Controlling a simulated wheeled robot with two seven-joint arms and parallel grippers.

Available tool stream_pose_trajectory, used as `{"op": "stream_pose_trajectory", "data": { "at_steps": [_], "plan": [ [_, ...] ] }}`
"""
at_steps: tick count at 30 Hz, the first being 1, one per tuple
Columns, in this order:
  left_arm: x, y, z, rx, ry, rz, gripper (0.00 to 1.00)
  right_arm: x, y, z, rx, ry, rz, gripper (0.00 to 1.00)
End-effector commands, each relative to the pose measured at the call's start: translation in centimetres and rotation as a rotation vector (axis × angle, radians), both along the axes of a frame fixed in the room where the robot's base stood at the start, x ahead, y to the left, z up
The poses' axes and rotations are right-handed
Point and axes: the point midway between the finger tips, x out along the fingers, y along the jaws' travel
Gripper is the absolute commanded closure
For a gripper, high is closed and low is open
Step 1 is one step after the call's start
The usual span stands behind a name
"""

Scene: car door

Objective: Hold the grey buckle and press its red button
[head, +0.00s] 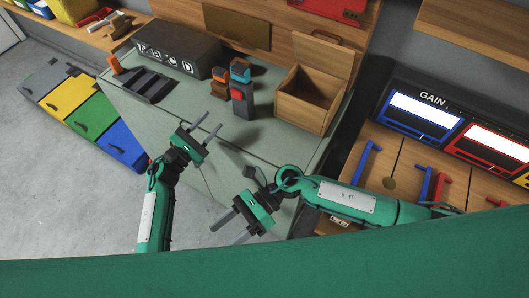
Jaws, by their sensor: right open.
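The grey buckle (243,104) stands upright on the grey-green worktop, near the middle of the head view. Its red button (237,94) shows on the upper part. My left gripper (213,119) is in front of the buckle and to its left. Its two fingers are apart, with nothing between them, and point up toward the buckle without visibly touching it. My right gripper (226,233) is lower in the view, well away from the buckle. Its fingers are spread and empty, pointing to the lower left.
Small blue-and-orange blocks (240,70) stand just behind the buckle. An open wooden box (305,101) is to its right. A dark lettered case (178,49) and a black slotted holder (153,85) are to the left. The worktop in front of the buckle is clear.

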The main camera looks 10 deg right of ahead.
Motion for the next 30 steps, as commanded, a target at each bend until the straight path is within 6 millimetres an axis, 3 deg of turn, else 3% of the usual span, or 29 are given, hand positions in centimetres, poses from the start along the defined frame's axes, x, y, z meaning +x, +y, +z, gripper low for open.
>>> {"op": "stream_pose_trajectory", "data": {
  "at_steps": [3, 10, 15, 18, 24, 30],
  "plan": [
    [0.0, 0.0, 0.0, 0.000, 0.000, 0.000, 0.64, 6.2, 1.0, 4.0, 0.079, -0.093, -0.116, 0.38],
    [0.0, 0.0, 0.0, 0.000, 0.000, 0.000, 0.64, 18.7, 0.2, 9.8, 0.141, -0.164, -0.467, 0.38],
    [0.0, 0.0, 0.0, 0.000, 0.000, 0.000, 0.64, 27.4, -2.6, 13.5, 0.174, -0.239, -0.734, 0.38],
    [0.0, 0.0, 0.0, 0.000, 0.000, 0.000, 0.64, 31.7, -5.2, 14.3, 0.177, -0.322, -0.878, 0.38],
    [0.0, 0.0, 0.0, 0.000, 0.000, 0.000, 0.64, 36.7, -9.6, 14.6, 0.158, -0.481, -1.058, 0.38],
    [0.0, 0.0, 0.0, 0.000, 0.000, 0.000, 0.64, 38.0, -11.0, 14.2, 0.148, -0.536, -1.110, 0.38]
  ]
}}
